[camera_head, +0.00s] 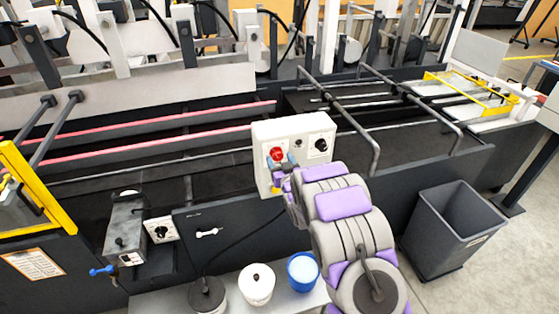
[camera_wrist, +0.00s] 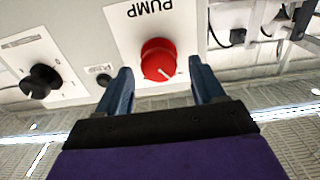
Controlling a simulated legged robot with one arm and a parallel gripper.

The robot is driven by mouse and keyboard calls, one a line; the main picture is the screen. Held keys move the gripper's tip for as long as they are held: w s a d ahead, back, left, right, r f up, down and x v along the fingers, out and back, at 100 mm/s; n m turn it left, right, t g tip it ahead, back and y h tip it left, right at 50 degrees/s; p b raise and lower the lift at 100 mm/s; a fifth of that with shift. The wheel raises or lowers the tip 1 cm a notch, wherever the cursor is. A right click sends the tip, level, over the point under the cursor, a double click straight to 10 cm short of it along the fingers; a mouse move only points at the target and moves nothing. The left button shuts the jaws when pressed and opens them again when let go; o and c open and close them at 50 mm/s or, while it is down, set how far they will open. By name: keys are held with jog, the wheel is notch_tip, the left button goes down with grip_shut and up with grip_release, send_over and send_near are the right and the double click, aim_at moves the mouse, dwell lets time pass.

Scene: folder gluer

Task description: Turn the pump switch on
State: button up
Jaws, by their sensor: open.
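The pump switch is a round red knob (camera_wrist: 159,60) with a white pointer line, on a white plate marked PUMP, which appears upside down in the wrist view. In the head view the red knob (camera_head: 277,155) sits on the left of a white control box (camera_head: 262,127). My gripper (camera_wrist: 160,84) is open, with its two blue fingers at either side of the red knob in the wrist view. Whether they touch it cannot be told. In the head view my arm reaches the box from the lower right, and the fingers are mostly hidden.
A black knob (camera_head: 320,145) is on the right of the same box and also shows in the wrist view (camera_wrist: 41,82). A bent rail (camera_head: 372,140) stands right of the box. Pots and a blue cup (camera_head: 303,272) stand below; a grey bin (camera_head: 452,230) is at right.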

jog(key=shift+w+a, duration=0.1)
jog(key=shift+w, duration=0.25)
jog(key=c, duration=1)
